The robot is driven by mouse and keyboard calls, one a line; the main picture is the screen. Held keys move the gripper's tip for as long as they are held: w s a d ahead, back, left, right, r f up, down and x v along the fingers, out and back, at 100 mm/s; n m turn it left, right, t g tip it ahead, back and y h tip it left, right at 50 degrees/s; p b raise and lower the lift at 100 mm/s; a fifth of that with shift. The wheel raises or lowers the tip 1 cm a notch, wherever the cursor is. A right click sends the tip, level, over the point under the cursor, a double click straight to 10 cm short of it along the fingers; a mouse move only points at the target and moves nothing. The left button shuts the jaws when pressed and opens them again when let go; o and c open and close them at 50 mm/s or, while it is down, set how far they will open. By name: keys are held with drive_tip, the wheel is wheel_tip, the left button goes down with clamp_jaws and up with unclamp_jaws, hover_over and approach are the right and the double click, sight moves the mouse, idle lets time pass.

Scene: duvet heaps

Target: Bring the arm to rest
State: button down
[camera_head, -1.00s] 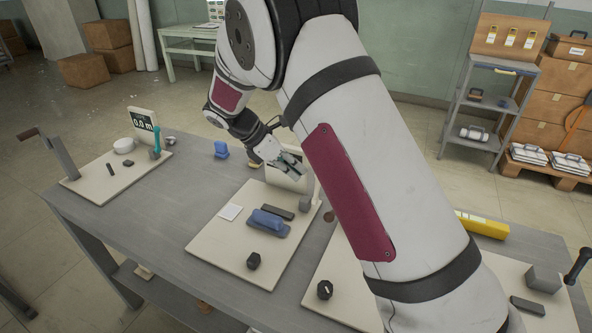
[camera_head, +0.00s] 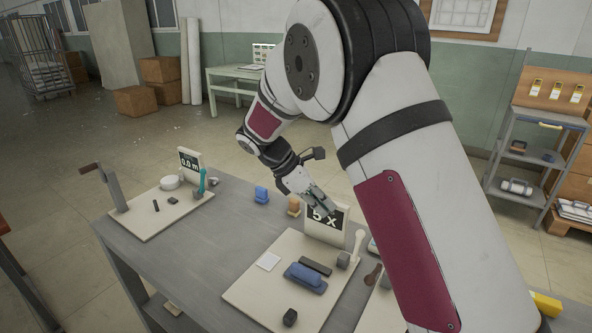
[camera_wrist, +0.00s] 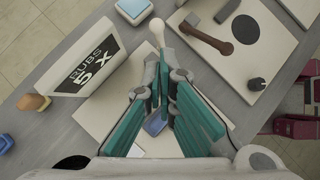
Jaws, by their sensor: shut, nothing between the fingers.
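My gripper (camera_head: 328,207) is in the head view at the end of my arm, in front of the display panel reading "5 X" (camera_head: 325,223) and above the middle board (camera_head: 245,290) on the workbench. In the wrist view my gripper (camera_wrist: 165,88) shows its teal fingers pointing away, shut with nothing between them. Below it is a blue block (camera_wrist: 155,124), partly hidden by the fingers. In the head view the blue block (camera_head: 305,278) lies on the board, apart from my gripper.
A second board (camera_head: 148,222) with a crank (camera_head: 115,188) stands at left. Bare grey bench (camera_head: 213,235) lies between the boards.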

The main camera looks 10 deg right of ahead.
drive_tip(key=s+d+r+m+t+y, duration=0.1)
drive_tip(key=s+d+r+m+y, duration=0.1)
drive_tip(key=s+r+m, duration=0.35)
drive_tip(key=s+d+r+m+y, duration=0.2)
drive_tip(key=s+d+r+m, duration=0.1)
drive_tip(key=s+r, duration=0.55)
drive_tip(key=s+m+t+y, duration=0.3)
drive_tip(key=s+m, duration=0.7)
drive_tip(key=s, duration=0.8)
drive_tip(key=shift+s+a+r+t+y, duration=0.15)
drive_tip(key=shift+a+t+y, duration=0.15)
drive_tip(key=shift+t, duration=0.3)
